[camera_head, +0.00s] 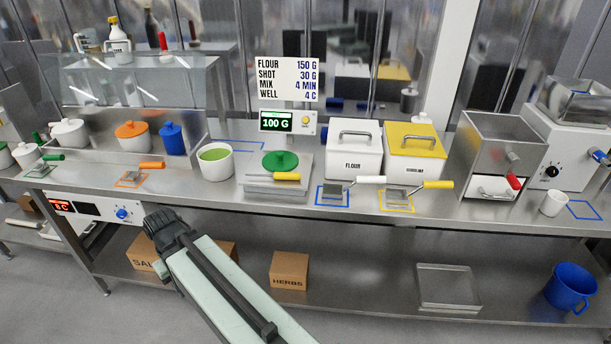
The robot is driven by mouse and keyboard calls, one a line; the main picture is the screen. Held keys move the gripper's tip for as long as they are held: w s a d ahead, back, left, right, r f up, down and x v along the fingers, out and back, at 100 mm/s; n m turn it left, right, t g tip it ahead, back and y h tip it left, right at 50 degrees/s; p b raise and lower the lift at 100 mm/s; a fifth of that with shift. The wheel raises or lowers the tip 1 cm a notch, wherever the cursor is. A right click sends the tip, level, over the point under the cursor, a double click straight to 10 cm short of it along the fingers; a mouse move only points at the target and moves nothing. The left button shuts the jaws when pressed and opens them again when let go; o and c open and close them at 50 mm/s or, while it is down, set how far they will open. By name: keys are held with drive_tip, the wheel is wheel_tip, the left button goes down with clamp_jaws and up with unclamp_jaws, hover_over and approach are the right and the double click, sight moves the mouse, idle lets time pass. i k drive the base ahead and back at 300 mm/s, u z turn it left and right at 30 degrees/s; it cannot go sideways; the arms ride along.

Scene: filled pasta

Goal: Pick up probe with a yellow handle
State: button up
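A yellow handle (287,176) lies across the front of the scale, in front of a green lid (280,161). A thin grey part seems to run left from it, which looks like the probe, but it is too small to be sure. My gripper (163,222) is the dark end of my arm at lower left, below the counter's front edge and well left of the probe. It appears empty; its fingers cannot be made out.
A cup of green liquid (215,163) stands left of the scale. A white flour bin (354,150) and a yellow-lidded bin (415,152) stand to its right. An orange-handled tool (151,165) lies at left. The counter's front edge and lower shelf (350,285) lie near my arm.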

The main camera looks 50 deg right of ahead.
sight(284, 176)
drive_tip(key=u, duration=0.15)
drive_tip(key=i, duration=0.95)
drive_tip(key=z, duration=0.1)
